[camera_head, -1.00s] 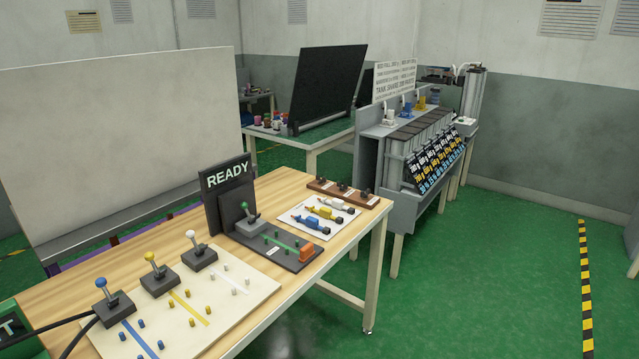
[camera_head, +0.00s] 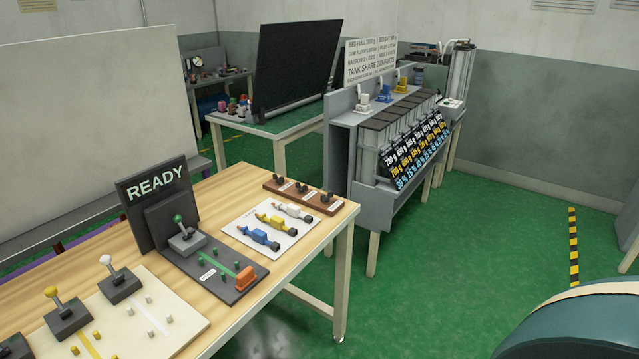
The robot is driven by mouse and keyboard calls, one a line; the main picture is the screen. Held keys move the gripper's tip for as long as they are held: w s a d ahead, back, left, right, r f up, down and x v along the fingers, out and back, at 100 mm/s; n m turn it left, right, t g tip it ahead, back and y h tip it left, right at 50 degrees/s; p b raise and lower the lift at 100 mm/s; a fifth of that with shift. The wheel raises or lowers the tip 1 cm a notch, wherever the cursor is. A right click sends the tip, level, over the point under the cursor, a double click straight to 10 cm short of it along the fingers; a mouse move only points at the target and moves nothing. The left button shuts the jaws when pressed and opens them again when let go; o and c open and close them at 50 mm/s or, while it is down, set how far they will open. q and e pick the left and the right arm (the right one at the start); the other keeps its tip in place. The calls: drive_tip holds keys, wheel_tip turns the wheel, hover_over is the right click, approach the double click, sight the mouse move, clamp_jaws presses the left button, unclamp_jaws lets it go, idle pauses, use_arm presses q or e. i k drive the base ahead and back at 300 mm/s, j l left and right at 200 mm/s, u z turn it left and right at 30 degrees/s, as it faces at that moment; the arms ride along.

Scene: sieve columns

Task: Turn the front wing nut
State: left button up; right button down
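I cannot make out a wing nut for certain in the head view. A tall apparatus with clear upright columns (camera_head: 460,77) stands at the back right, beyond the grey machine, too small to show a wing nut. A brown wooden strip (camera_head: 291,191) with three small dark fittings lies at the far end of the near table; I cannot tell what the fittings are. Neither of my grippers is in view.
The wooden table (camera_head: 190,285) at left carries lever boards, a READY sign (camera_head: 155,190) and a card with toy-like pieces (camera_head: 262,245). A grey machine (camera_head: 376,205) with label rows stands behind. A large teal rounded shape (camera_head: 575,325) fills the bottom right. Green floor (camera_head: 470,260) is clear between.

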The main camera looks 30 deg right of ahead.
sight(322, 198)
drive_tip(key=i+l, duration=0.15)
drive_tip(key=l, duration=0.25)
drive_tip(key=i+l+u, duration=0.1)
drive_tip(key=l, duration=0.35)
drive_tip(key=i+l, duration=0.15)
drive_tip(key=l, duration=0.25)
drive_tip(key=i+l+u, duration=0.1)
drive_tip(key=l, duration=0.35)
drive_tip(key=i+l, duration=0.1)
drive_tip(key=l, duration=0.3)
drive_tip(key=u, duration=0.05)
